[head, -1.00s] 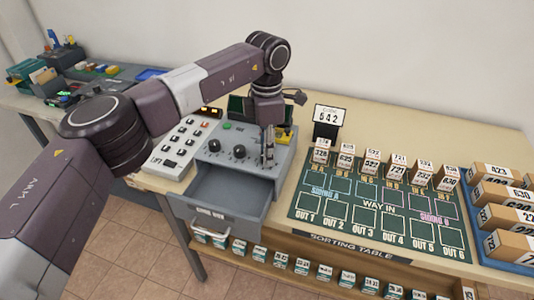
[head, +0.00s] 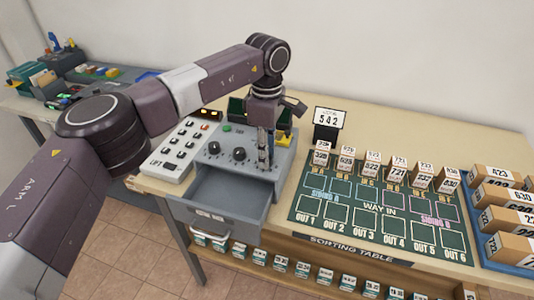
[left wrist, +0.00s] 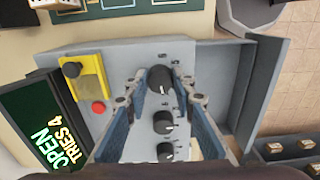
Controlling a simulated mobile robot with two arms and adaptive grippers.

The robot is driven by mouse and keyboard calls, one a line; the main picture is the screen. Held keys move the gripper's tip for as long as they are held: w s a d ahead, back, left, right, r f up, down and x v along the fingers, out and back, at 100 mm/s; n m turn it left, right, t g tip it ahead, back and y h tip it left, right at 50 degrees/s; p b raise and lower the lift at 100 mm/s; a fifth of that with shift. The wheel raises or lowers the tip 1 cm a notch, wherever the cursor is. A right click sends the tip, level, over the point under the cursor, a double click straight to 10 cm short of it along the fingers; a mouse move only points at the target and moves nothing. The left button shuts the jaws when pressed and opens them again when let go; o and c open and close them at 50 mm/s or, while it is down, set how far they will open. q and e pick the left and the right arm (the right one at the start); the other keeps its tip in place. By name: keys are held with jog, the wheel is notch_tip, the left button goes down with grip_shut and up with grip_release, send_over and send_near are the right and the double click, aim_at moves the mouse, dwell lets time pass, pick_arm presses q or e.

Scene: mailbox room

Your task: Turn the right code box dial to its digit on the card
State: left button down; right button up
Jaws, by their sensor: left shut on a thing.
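The grey code box (head: 245,133) stands on the table with a row of black dials on its sloped top. The left dial (head: 214,147) and middle dial (head: 239,154) show in the head view. My left gripper (head: 265,163) hides the right dial there. In the left wrist view, my left gripper (left wrist: 160,92) has its fingers on either side of the right dial (left wrist: 160,78), shut on it. Its white mark points down in that picture. The card (head: 330,118) reads 542 and stands behind the sorting table. My right gripper is not in view.
The box's drawer (head: 229,190) is pulled out and looks empty. A green-lettered display (left wrist: 48,125) reads OPEN, TRIES 4. A keypad panel (head: 178,150) stands left, the sorting board (head: 380,213) right.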

pick_arm(q)
jog(key=shift+w+r, duration=0.1)
jog(key=shift+r, duration=0.05)
jog(key=c, duration=1.6)
grip_release()
notch_tip(320, 180, up, 12)
jog(key=shift+f, duration=0.1)
